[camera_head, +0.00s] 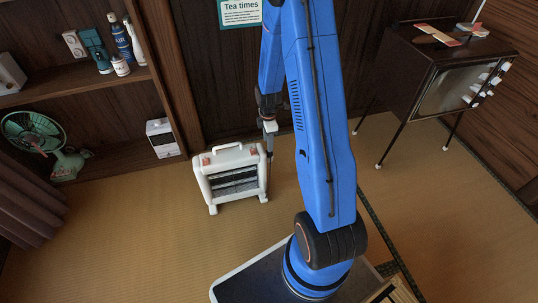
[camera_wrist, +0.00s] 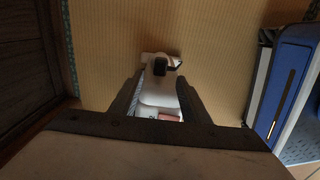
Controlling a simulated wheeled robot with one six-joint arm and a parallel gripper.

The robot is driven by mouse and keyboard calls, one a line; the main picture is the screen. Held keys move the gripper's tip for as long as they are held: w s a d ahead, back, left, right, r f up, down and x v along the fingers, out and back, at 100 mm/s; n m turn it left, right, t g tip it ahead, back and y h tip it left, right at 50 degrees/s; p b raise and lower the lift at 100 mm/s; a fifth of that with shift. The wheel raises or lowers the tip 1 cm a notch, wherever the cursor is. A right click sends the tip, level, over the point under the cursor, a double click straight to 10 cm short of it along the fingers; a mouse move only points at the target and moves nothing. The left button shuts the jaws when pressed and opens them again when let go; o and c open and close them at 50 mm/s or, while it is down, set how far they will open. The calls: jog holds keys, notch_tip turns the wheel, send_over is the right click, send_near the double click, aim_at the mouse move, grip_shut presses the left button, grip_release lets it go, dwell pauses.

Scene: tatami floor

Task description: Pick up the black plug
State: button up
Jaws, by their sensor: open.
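A small dark block (camera_wrist: 160,67) shows in the wrist view on the end of the white heater (camera_wrist: 158,92). It may be the black plug, but it is too small to be sure. In the head view the white portable heater (camera_head: 203,183) stands upright on the tatami, and I cannot make out the plug there. My gripper (camera_head: 268,126) hangs down by the heater's right end. In the wrist view its two fingers (camera_wrist: 158,98) are apart, one on each side of the heater's end in the picture. I cannot tell whether they touch it.
A wooden shelf (camera_head: 110,82) with bottles and a small white box (camera_head: 162,138) stands behind left. A green fan (camera_head: 38,135) is at the far left. An old television (camera_head: 445,88) on thin legs stands at the right. Tatami (camera_head: 150,225) is clear in front of the heater.

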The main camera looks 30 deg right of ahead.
aim_at(269, 154)
jog(key=shift+s+d+f, duration=0.1)
jog(key=shift+d+f, duration=0.05)
jog(key=shift+f, duration=2.75)
grip_shut()
